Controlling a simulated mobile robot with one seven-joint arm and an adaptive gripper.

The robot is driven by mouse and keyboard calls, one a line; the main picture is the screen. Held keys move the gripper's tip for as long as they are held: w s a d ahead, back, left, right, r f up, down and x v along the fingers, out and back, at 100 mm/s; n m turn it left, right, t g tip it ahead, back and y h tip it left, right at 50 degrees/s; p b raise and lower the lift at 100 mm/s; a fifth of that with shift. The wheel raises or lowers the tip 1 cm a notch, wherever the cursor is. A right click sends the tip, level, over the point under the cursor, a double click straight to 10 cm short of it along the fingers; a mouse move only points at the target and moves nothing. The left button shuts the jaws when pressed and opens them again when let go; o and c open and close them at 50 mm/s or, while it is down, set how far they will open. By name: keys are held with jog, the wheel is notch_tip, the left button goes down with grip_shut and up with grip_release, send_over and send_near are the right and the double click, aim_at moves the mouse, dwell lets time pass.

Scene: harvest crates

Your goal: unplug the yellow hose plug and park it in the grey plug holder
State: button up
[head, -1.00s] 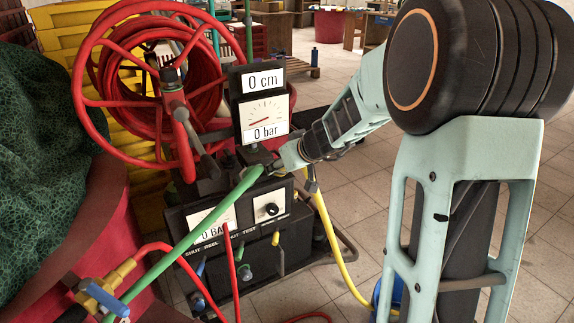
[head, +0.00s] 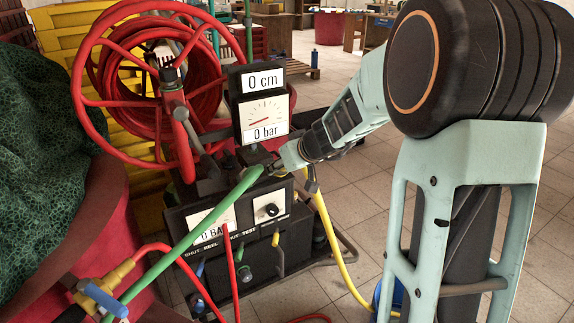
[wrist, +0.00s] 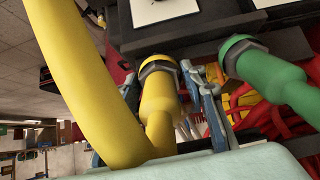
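The yellow hose plug (wrist: 158,98), with a grey collar, sits between the fingers of my gripper (wrist: 158,82) in the wrist view. Both fingertips lie close against its sides near the collar, and the gripper looks shut on it. The collar is just below the dark panel edge; whether it is still seated is hidden. Its yellow hose (wrist: 85,80) loops up at the left, and in the head view the hose (head: 330,232) hangs down beside the black unit. My gripper (head: 276,168) hides the plug there. I cannot make out the grey plug holder.
A green plug (wrist: 255,65) is close beside my right finger, and its green hose (head: 190,238) crosses before the black unit (head: 250,250). A red hose reel (head: 180,100) and a gauge display (head: 262,115) stand behind. Tiled floor is open at the right.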

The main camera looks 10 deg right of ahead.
jog(key=o, duration=0.4)
jog(key=v, duration=1.2)
